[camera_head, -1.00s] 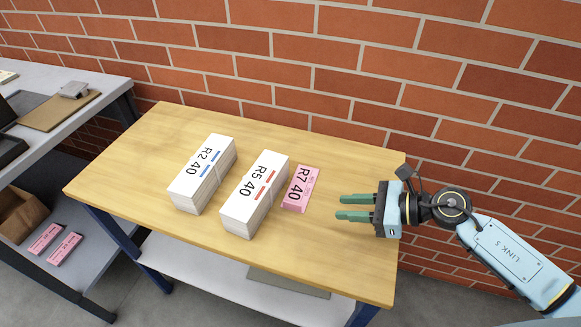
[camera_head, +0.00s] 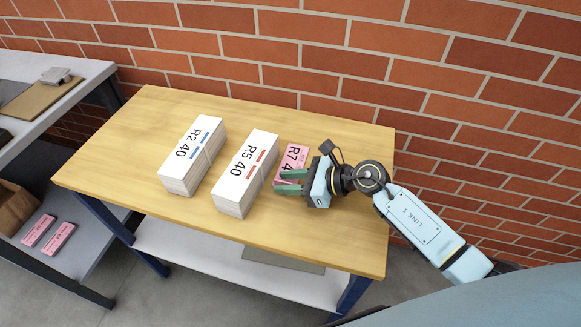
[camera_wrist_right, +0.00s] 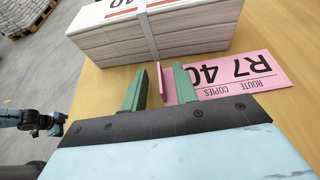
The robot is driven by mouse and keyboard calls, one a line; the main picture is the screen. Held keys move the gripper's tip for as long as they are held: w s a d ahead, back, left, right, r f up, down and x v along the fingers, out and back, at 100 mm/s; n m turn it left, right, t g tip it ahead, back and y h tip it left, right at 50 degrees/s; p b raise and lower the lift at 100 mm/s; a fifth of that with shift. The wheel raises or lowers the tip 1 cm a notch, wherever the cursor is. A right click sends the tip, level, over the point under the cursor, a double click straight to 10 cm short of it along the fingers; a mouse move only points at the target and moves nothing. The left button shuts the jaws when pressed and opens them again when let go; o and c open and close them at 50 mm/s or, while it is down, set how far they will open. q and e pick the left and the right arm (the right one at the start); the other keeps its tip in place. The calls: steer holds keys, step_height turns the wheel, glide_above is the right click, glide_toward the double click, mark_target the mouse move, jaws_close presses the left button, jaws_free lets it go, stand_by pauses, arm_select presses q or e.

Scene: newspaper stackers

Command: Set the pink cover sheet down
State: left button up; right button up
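The pink cover sheet, marked R7 40, lies flat on the wooden table in the head view (camera_head: 294,153), to the right of the R5 40 stack. In the right wrist view (camera_wrist_right: 240,73) its printed face shows, and a thin pink tab stands up at its near-left end. My right gripper (camera_head: 290,187) is over the lower part of the sheet. In the right wrist view its green fingers (camera_wrist_right: 158,86) stand apart, one on each side of the tab, with gaps showing. The palm hides part of the sheet.
Two banded white stacks, R5 40 (camera_head: 240,183) and R2 40 (camera_head: 185,165), stand left of the sheet, R5 40 close to my fingers. The wooden table (camera_head: 110,150) has clear room at left and front. A brick wall is behind. Pink bundles (camera_head: 60,237) lie on the left table's lower shelf.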

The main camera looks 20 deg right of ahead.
steer(key=shift+w+a+f, duration=0.15)
steer(key=shift+w+a, duration=0.05)
steer(key=shift+a, duration=0.1)
steer(key=shift+c, duration=0.3)
jaws_close()
